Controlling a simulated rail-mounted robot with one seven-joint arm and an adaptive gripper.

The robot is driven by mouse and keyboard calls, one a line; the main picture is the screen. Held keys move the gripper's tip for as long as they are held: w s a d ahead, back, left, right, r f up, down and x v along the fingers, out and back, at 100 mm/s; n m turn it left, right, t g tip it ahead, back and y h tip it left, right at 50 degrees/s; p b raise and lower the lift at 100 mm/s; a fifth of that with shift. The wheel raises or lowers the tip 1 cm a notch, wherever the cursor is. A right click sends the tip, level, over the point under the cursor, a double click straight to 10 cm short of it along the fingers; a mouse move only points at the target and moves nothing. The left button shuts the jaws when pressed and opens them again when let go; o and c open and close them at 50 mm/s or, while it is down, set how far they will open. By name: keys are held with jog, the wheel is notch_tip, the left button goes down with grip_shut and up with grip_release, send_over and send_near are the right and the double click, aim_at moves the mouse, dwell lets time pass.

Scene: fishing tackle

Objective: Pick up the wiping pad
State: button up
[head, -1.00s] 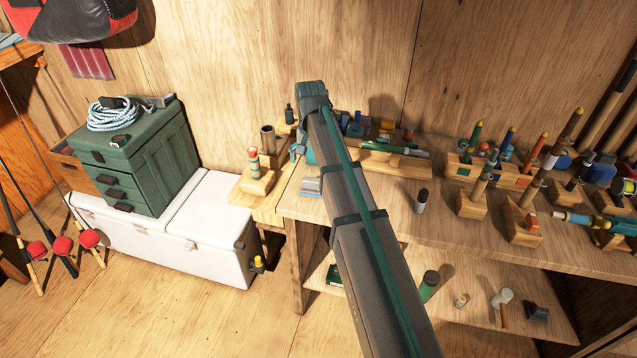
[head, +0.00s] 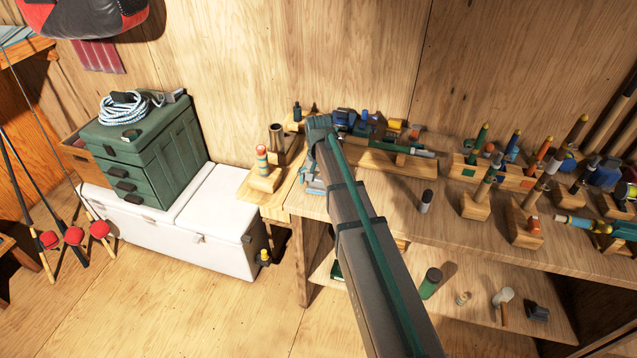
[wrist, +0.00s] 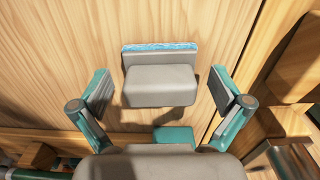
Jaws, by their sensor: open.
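The wiping pad (wrist: 160,86) shows in the wrist view as a grey block with a thin blue-and-white layer along its far edge. It lies on the wooden bench top (wrist: 60,50). My gripper (wrist: 162,97) is open, with one teal-and-grey finger to the left of the pad and one to the right. Gaps show between the fingers and the pad in the picture. In the head view, my gripper is at the bench's left end, and my arm and gripper hide most of the pad.
A small stand with a striped float (head: 262,170) is left of my gripper. A white cooler (head: 215,225) stands at the left.

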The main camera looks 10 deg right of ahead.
jog(key=shift+f, duration=0.25)
jog(key=shift+c, duration=0.3)
jog(key=c, duration=1)
jog(key=shift+r, duration=0.2)
jog(key=shift+c, duration=0.2)
jog(key=shift+r+b, duration=0.5)
jog(key=shift+b, duration=0.05)
jog(key=s+r+b, duration=0.4)
jog(key=s+r, duration=0.7)
jog(key=s, duration=0.3)
jog(key=shift+a+r+b, duration=0.25)
jog(key=shift+r+b, duration=0.1)
